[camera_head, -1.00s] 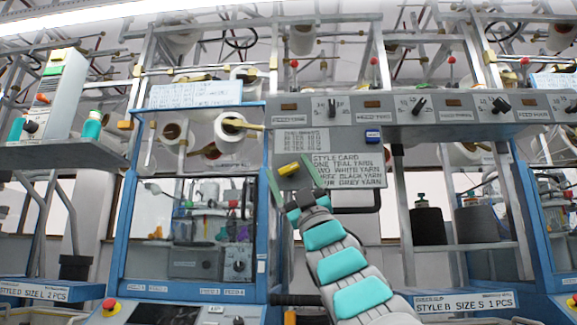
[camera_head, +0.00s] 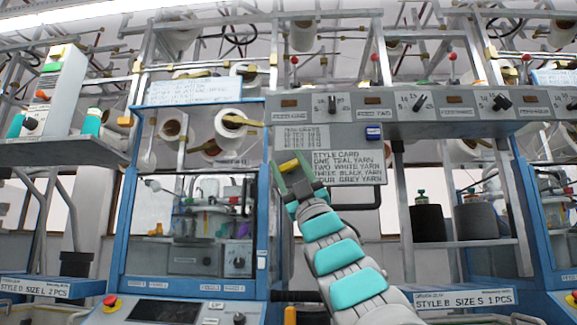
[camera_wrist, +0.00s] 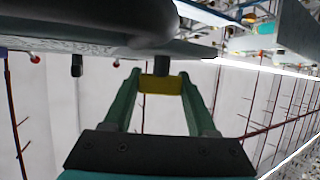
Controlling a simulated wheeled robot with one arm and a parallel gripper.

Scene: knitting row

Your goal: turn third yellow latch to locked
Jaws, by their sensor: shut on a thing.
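A small yellow latch (camera_head: 289,165) sits on the grey panel beside the style card, slightly tilted with its right end higher. In the wrist view the yellow latch (camera_wrist: 160,84) lies crosswise between my green fingers, with a dark stem behind it. My gripper (camera_head: 288,168) has a finger at each end of the latch and is shut on it; the wrist view shows my gripper (camera_wrist: 160,88) touching both ends. I cannot tell from the frames which latch in the row this is, and no lock marking is readable beside it.
A grey rail (camera_head: 450,108) with black knobs runs above and to the right. The white style card (camera_head: 348,168) and a blue-labelled tag (camera_head: 375,131) are close right. Yarn cones (camera_head: 232,121) and a blue-framed glazed cabinet (camera_head: 190,225) stand left.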

